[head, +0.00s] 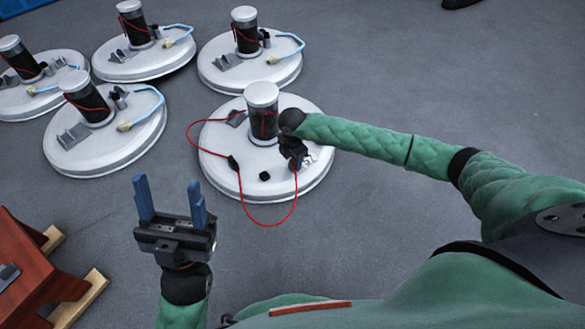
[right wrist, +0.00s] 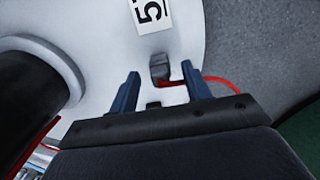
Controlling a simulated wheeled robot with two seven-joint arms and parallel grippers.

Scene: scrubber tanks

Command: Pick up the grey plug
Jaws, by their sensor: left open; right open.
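A grey plug (right wrist: 159,70) with a red cable lies on the white round lid of the nearest tank (right wrist: 105,40), beside a white number label (right wrist: 150,14). My right gripper (right wrist: 160,68) is open, its two blue fingers on either side of the plug in this view; I cannot tell how far the plug is from them. In the head view my right gripper (head: 304,160) is over the lid's right side and largely hides the plug. My left gripper (head: 170,192) is open and empty, above the floor in front of the tank.
The nearest tank's column (head: 262,115) stands just left of my right gripper. A red cable (head: 265,224) loops over the lid's front edge. A dark connector (head: 233,162) and small black cap (head: 264,176) lie on the lid. Several similar tanks stand behind; a red-brown object (head: 40,265) is front left.

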